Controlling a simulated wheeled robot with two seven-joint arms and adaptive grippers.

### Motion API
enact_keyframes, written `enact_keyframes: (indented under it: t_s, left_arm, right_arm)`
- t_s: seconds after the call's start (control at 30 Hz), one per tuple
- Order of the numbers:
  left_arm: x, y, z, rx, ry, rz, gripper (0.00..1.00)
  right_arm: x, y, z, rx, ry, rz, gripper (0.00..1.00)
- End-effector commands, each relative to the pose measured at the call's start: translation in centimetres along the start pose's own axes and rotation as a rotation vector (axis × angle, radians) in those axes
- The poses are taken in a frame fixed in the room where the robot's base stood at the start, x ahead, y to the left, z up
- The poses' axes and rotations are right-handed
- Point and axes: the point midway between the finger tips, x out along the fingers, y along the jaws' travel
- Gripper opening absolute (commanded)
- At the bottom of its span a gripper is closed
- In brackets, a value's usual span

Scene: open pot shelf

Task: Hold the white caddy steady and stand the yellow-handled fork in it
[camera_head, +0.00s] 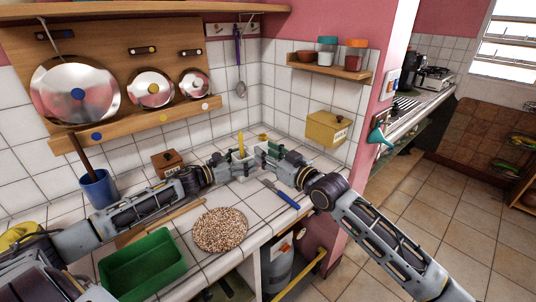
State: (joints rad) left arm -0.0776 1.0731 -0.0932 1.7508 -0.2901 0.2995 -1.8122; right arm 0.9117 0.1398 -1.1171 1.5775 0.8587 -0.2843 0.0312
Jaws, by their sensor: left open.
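The white caddy (244,171) stands on the tiled counter near the back corner, partly hidden by my grippers. A yellow handle (240,141), seemingly the fork's, points upward over the caddy's left part. The fork's lower end is hidden, so I cannot tell whether it rests on the caddy's floor. My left gripper (224,168) is open at the caddy's left side; contact is unclear. My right gripper (267,152) is at the caddy's right side; its fingers are too small and overlapped to read. A small yellow thing (262,137) shows behind it.
A blue-handled utensil (286,199) and a round speckled mat (220,229) lie in front of the caddy. A green bin (143,267), a blue cup (98,189) and a brown box (167,162) stand left. A yellow box (327,129) is on the right wall.

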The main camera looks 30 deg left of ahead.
Motion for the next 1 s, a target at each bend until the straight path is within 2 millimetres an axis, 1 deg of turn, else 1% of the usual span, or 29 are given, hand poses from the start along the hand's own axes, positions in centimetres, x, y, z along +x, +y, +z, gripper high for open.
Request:
enact_keyframes:
  t_s: [0.47, 1.0]
  left_arm:
    - [-0.3, 0.0, -0.1, -0.001, 0.0, 0.0, 0.8]
    - [-2.5, 0.0, -0.1, -0.002, 0.0, 0.0, 0.8]
  right_arm:
    - [0.0, 0.0, 0.0, 0.0, 0.0, 0.0, 0.38]
    - [0.0, 0.0, 0.0, 0.0, 0.0, 0.0, 0.38]
